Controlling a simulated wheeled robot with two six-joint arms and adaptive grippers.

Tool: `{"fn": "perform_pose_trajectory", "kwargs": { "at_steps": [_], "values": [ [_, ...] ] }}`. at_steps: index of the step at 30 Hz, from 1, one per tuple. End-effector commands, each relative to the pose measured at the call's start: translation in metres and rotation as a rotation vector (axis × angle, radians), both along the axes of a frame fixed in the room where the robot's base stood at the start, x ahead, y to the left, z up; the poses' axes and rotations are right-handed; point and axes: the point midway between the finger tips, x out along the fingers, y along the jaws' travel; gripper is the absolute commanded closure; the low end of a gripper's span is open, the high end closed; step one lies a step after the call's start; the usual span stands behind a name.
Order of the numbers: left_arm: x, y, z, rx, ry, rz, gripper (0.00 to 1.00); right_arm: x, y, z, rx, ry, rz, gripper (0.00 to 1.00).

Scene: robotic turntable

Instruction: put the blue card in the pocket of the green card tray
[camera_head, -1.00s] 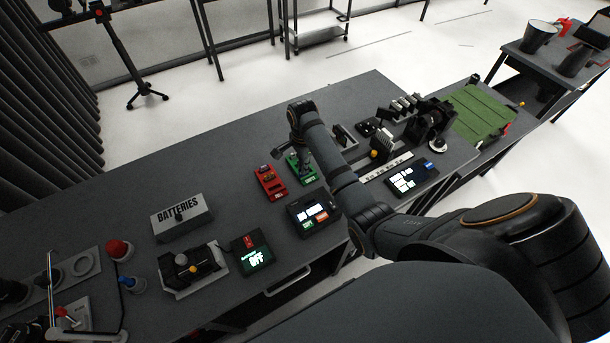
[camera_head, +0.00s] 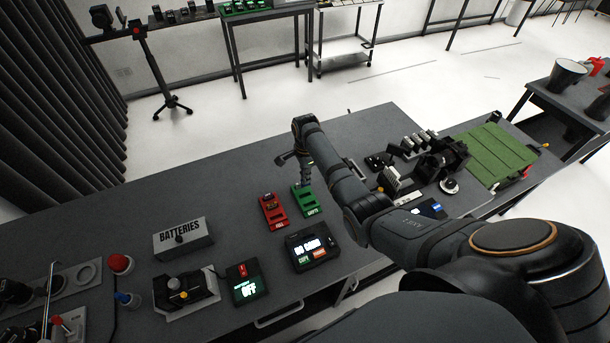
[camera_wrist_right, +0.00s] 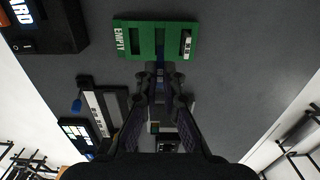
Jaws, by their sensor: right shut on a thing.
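The green card tray (camera_head: 308,201) lies on the dark table beside the red tray, with an "EMPTY" label on its front. It also shows at the top of the right wrist view (camera_wrist_right: 143,39), with a small light-and-dark piece at its right end. My right gripper (camera_head: 306,181) points down just above the tray's far part. In the right wrist view its fingers (camera_wrist_right: 160,82) are closed together. A small blue edge, the blue card (camera_wrist_right: 159,63), shows between the fingertips at the tray's near edge. Whether it is inside the pocket is hidden. My left gripper is out of view.
A red tray (camera_head: 272,211) stands left of the green one. A card reader (camera_head: 313,248) with a lit screen is in front. The table behind the trays is clear.

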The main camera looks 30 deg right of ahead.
Motion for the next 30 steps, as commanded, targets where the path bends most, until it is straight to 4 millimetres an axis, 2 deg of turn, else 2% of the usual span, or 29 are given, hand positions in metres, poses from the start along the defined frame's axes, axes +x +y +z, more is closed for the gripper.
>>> {"fn": "perform_pose_trajectory", "kwargs": {
  "at_steps": [3, 12, 30],
  "values": [
    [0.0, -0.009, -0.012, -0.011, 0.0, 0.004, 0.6, 0.0, 0.001, -0.016, 0.0, 0.001, 0.0, 1.0],
    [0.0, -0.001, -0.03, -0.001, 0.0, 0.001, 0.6, 0.0, 0.0, -0.044, 0.0, 0.0, 0.0, 1.0],
    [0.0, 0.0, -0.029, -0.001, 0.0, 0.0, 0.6, 0.0, 0.001, -0.044, 0.0, 0.0, 0.001, 1.0]
  ]
}}
